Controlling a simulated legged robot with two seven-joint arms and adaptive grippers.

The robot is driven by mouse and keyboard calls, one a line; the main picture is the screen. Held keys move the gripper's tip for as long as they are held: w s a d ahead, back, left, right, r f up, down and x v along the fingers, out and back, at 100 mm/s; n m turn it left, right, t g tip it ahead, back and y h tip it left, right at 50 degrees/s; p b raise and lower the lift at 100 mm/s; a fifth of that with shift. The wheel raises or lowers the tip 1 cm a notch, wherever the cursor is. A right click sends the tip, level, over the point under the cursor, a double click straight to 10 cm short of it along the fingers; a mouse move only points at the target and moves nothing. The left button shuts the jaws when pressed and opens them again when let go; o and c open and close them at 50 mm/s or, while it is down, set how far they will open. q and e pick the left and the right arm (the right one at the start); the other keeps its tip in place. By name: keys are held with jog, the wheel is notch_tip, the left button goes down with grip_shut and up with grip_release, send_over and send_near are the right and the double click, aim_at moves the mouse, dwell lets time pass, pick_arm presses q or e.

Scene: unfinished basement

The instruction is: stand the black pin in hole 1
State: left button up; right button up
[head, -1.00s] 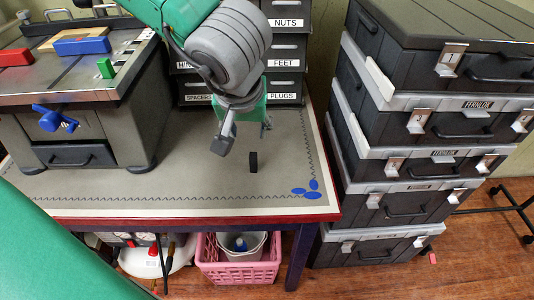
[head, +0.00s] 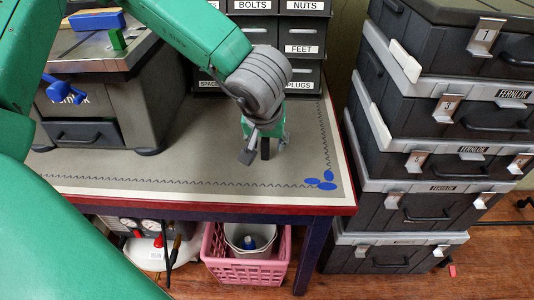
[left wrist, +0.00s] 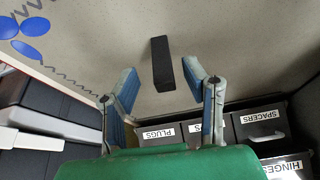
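In the left wrist view the pin (left wrist: 161,63) shows between and just beyond the fingertips of the open gripper (left wrist: 160,76), with a gap on both sides. The fingers do not appear to touch it. A grey box-like fixture (head: 140,98) with a metal top stands at the left. I cannot make out hole 1. My right gripper is not in view.
A blue block (head: 97,21) and a green block (head: 117,40) are on the fixture's top. Labelled drawers (head: 302,49) stand behind the gripper. Stacked dark cases (head: 432,165) rise right of the bench. The mat's front strip (head: 150,180) is clear.

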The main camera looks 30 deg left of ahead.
pick_arm(q)
jog(key=shift+r, duration=0.1)
jog(key=shift+a, duration=0.1)
jog(key=c, duration=0.7)
jog(key=shift+a, duration=0.3)
jog(key=shift+c, duration=1)
